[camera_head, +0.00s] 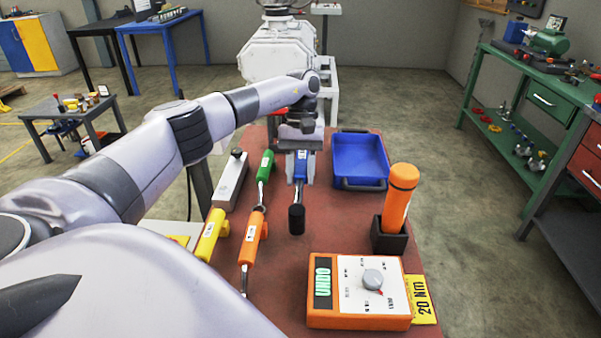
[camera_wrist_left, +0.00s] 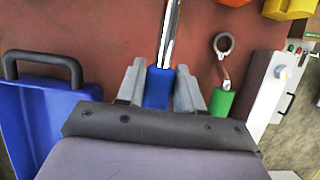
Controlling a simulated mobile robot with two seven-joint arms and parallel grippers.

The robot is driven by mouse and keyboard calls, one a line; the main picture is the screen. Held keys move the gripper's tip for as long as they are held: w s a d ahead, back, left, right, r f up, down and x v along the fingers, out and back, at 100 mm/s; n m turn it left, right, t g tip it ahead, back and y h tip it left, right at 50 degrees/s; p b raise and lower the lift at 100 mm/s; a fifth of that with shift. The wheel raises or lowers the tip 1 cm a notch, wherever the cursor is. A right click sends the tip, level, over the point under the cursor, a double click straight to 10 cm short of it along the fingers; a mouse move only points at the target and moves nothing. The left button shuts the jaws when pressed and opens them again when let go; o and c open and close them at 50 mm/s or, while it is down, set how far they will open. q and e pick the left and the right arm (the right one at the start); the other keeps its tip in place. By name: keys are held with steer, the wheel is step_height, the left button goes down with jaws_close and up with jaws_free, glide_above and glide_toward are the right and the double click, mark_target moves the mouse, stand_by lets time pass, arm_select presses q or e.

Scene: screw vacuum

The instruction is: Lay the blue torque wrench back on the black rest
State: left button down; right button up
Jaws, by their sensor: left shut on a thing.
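The blue torque wrench (camera_head: 300,168) is in my left gripper (camera_head: 301,158), over the red-brown tabletop. In the left wrist view its blue handle (camera_wrist_left: 158,88) sits between both fingers of my left gripper (camera_wrist_left: 160,86), and its metal shaft runs up out of the picture. In the head view the shaft points towards the near side and ends in a black head (camera_head: 297,218). I cannot tell whether the wrench touches the table. I cannot make out the black rest with certainty; the arm and gripper hide part of the table. My right gripper is out of view.
Green (camera_head: 265,166), orange (camera_head: 252,238) and yellow (camera_head: 210,236) tools lie left of the wrench. A blue tray (camera_head: 346,184) is right of it. Nearer are a black holder (camera_head: 388,239) with an orange-handled tool (camera_head: 400,195) and an orange control box (camera_head: 335,319) reading "UNDO".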

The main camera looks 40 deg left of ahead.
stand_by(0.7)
arm_select(q)
steer(key=shift+f+b, duration=0.55)
steer(key=shift+f, duration=0.2)
stand_by(0.3)
jaws_free()
stand_by(0.4)
steer(key=shift+r, duration=0.2)
stand_by(0.3)
steer(key=shift+r+p, duration=0.5)
steer(key=shift+r, duration=0.3)
steer(key=shift+r, duration=0.15)
